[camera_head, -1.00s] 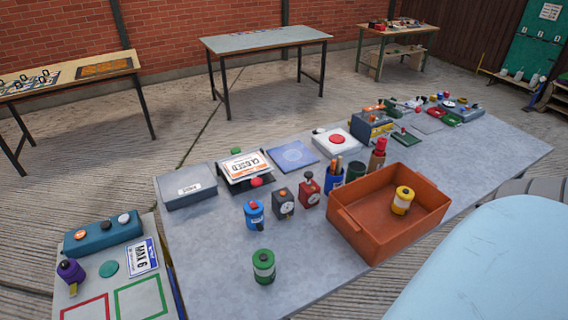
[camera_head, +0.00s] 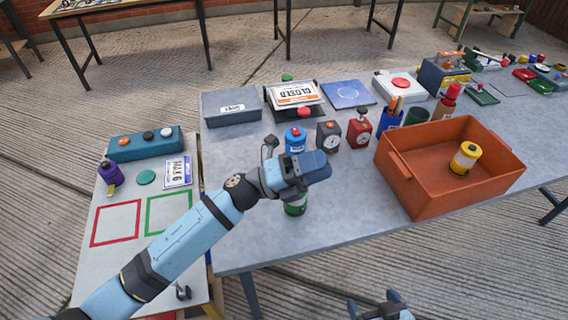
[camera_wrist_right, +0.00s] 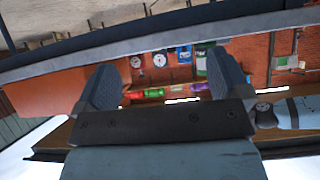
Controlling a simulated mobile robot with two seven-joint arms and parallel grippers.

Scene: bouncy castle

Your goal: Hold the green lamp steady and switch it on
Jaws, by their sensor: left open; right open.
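The green lamp (camera_head: 296,208) stands on the grey table near its front edge. In the head view its upper part is hidden behind my left gripper (camera_head: 310,170), which is open and over it. I cannot tell whether the fingers are around the lamp or touch it. The lamp's switch is hidden. My right gripper (camera_head: 374,304) shows at the bottom edge of the head view, in front of the table and apart from the lamp. In the right wrist view, the right gripper (camera_wrist_right: 163,88) is open, with nothing between its two fingers.
An orange crate (camera_head: 400,190) holding a yellow lamp (camera_head: 465,158) stands right of the green lamp. A blue lamp (camera_head: 295,140), grey timer (camera_head: 328,136) and red timer (camera_head: 359,129) stand behind. A side table (camera_head: 125,210) with coloured squares adjoins on the left.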

